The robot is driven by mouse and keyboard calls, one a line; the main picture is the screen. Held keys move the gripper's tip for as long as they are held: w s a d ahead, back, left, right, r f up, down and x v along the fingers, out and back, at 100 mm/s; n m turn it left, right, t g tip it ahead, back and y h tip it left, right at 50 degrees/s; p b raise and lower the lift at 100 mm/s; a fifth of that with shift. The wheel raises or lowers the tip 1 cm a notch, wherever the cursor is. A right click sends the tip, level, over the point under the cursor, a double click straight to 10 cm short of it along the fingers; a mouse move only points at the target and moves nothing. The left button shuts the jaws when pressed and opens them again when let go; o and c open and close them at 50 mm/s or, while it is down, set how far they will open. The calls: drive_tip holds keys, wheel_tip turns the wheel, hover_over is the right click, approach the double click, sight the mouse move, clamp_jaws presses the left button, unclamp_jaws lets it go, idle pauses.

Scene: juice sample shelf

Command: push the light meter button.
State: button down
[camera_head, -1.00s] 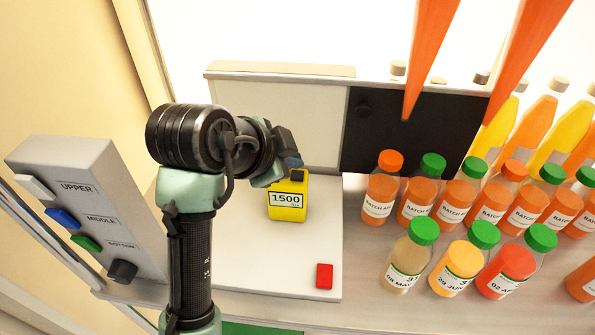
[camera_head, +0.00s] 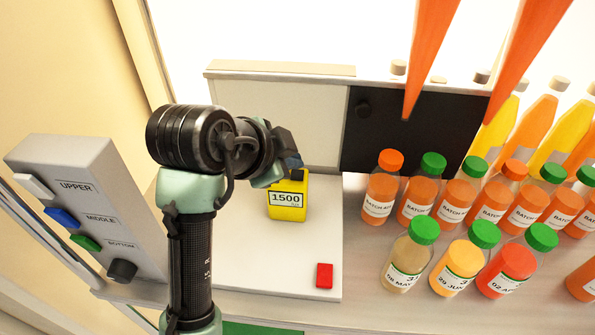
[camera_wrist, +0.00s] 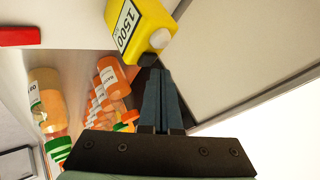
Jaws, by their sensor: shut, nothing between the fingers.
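The light meter (camera_head: 288,206) is a small yellow box standing on a white board, with a display reading 1500. In the wrist view the meter (camera_wrist: 134,28) shows at the top, with a white dome and a black knob-like part (camera_wrist: 148,60) on its end; I cannot tell for certain which part is the button. My gripper (camera_head: 294,163) is shut and empty, just above and behind the meter's top. In the wrist view its fingertips (camera_wrist: 158,72) are close to the black part; I cannot tell whether they touch it. The gripper partly hides the meter's top in the head view.
A red block (camera_head: 324,275) lies at the board's front right. A grey panel with coloured switches (camera_head: 85,210) stands at left. Several juice bottles (camera_head: 430,195) crowd the right. A black panel (camera_head: 410,130) and pale wall (camera_head: 310,125) are behind. The board's front middle is clear.

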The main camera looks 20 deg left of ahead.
drive_tip(key=shift+f, duration=0.3)
drive_tip(key=shift+f+b, duration=0.35)
drive_tip(key=shift+b, duration=0.05)
idle(0.4)
drive_tip(key=shift+r, duration=0.15)
drive_tip(key=shift+r+p, duration=0.65)
drive_tip(key=shift+p, duration=0.05)
wheel_tip(320, 180, up, 6)
drive_tip(key=p, duration=0.5)
drive_tip(key=shift+f, duration=0.1)
idle(0.3)
